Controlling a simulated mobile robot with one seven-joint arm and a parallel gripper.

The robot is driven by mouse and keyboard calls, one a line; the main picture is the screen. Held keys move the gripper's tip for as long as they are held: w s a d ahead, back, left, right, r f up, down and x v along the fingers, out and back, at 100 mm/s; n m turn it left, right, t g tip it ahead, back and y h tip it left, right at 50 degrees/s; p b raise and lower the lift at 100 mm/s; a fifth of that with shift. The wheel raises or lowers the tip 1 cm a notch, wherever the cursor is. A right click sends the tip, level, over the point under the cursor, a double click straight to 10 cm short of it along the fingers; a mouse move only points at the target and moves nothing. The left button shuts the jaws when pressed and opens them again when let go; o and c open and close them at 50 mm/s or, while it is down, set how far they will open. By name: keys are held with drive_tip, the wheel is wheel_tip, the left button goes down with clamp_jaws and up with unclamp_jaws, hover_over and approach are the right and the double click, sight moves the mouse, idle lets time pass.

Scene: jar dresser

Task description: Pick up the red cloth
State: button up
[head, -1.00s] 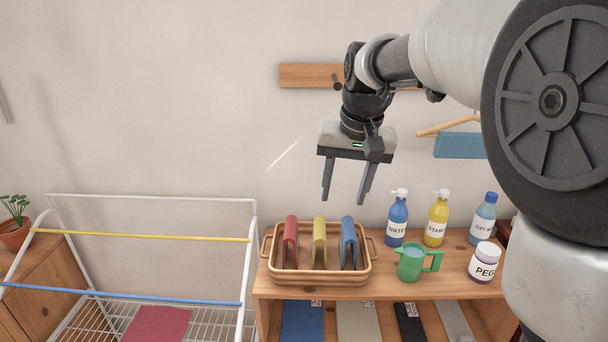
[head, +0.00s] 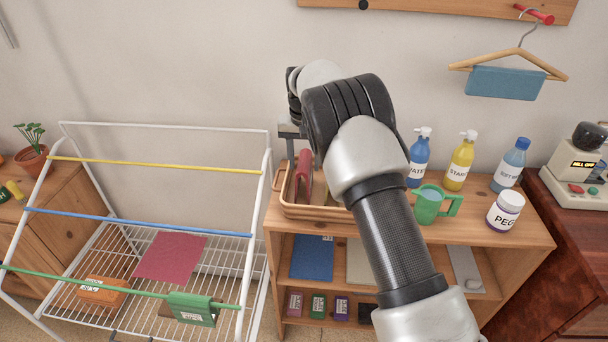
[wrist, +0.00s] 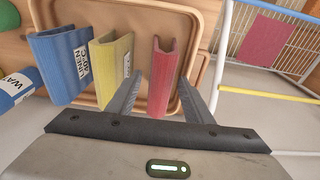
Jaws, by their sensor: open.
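A folded red cloth (head: 304,172) stands upright in the tan tray (head: 318,212) on the shelf top. In the wrist view the red cloth (wrist: 162,75) lies between the two fingers of my gripper (wrist: 161,80), with space on both sides. My gripper is open and holds nothing. In the head view my arm hides most of it and the tray's right part. A yellow cloth (wrist: 113,68) and a blue cloth (wrist: 60,62) stand beside the red one in the wrist view. Another flat red cloth (head: 171,257) lies on the drying rack's wire shelf.
Bottles, including a yellow one (head: 459,163), a green jug (head: 432,206) and a white jar (head: 505,211) stand right of the tray. The white drying rack (head: 255,220) stands close on the left. A hanger (head: 510,62) hangs above.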

drive_tip(key=f, duration=0.4)
drive_tip(key=shift+w+f, duration=0.25)
drive_tip(key=shift+w, duration=0.1)
drive_tip(key=shift+w+a+f+p, duration=0.1)
drive_tip(key=shift+w+f+p, duration=0.15)
drive_tip(key=shift+f, duration=0.6)
drive_tip(key=shift+w+d+f+p, duration=0.1)
drive_tip(key=shift+w+f, duration=0.1)
drive_tip(key=shift+f, duration=0.65)
drive_tip(key=shift+w+a+f+p, duration=0.1)
drive_tip(key=shift+w+f+p, duration=0.15)
drive_tip(key=shift+f, duration=0.6)
drive_tip(key=c, duration=0.8)
wheel_tip(320, 180, up, 10)
drive_tip(key=shift+b, duration=0.45)
drive_tip(key=shift+o, duration=1)
drive_tip(key=shift+r+p, duration=1.5)
drive_tip(key=shift+r, duration=0.25)
